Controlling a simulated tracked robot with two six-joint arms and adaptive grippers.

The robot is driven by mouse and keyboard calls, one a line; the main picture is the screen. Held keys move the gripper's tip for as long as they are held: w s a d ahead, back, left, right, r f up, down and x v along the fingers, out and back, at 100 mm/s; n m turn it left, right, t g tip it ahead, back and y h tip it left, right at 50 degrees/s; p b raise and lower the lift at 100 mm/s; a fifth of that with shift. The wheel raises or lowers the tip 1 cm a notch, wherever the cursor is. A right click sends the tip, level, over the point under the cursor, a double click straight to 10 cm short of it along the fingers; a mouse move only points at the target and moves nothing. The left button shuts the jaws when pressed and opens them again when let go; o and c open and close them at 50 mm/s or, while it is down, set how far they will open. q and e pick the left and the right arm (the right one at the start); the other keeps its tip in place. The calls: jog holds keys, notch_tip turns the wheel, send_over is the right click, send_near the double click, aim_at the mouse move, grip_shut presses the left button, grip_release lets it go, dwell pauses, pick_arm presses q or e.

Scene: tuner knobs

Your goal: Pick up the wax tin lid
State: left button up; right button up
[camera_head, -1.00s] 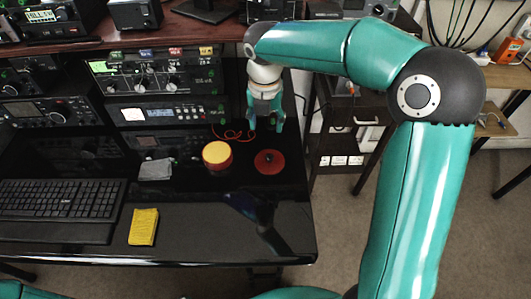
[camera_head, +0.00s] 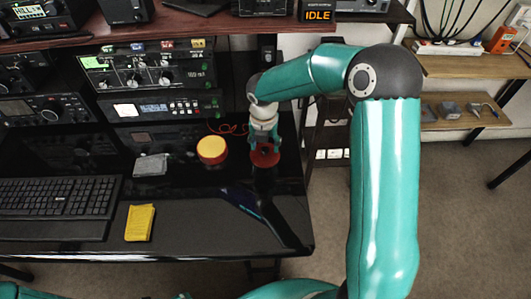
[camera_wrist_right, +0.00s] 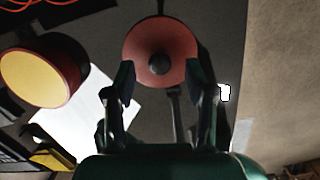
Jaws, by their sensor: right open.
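The wax tin lid is a round red disc with a dark centre knob. It lies on the glossy black desk, partly hidden by my gripper in the head view (camera_head: 259,160), and shows in the right wrist view (camera_wrist_right: 159,35). My right gripper (camera_head: 264,147) is right at the lid, pointing down. In the wrist view its open fingers (camera_wrist_right: 160,78) are spread on either side, with the knob centred just beyond the tips. I cannot tell whether they touch the lid. My left gripper is not in view.
The red tin with yellow wax (camera_head: 212,150) stands left of the lid. A yellow pad (camera_head: 140,222), a grey item (camera_head: 152,165) and a keyboard (camera_head: 55,205) are further left. Radio equipment (camera_head: 150,75) and a red cord (camera_head: 225,127) are behind.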

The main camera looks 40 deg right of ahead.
notch_tip(320, 180, down, 2)
jog(key=shift+w+d+f, duration=0.1)
grip_shut()
jog(key=shift+r, duration=0.25)
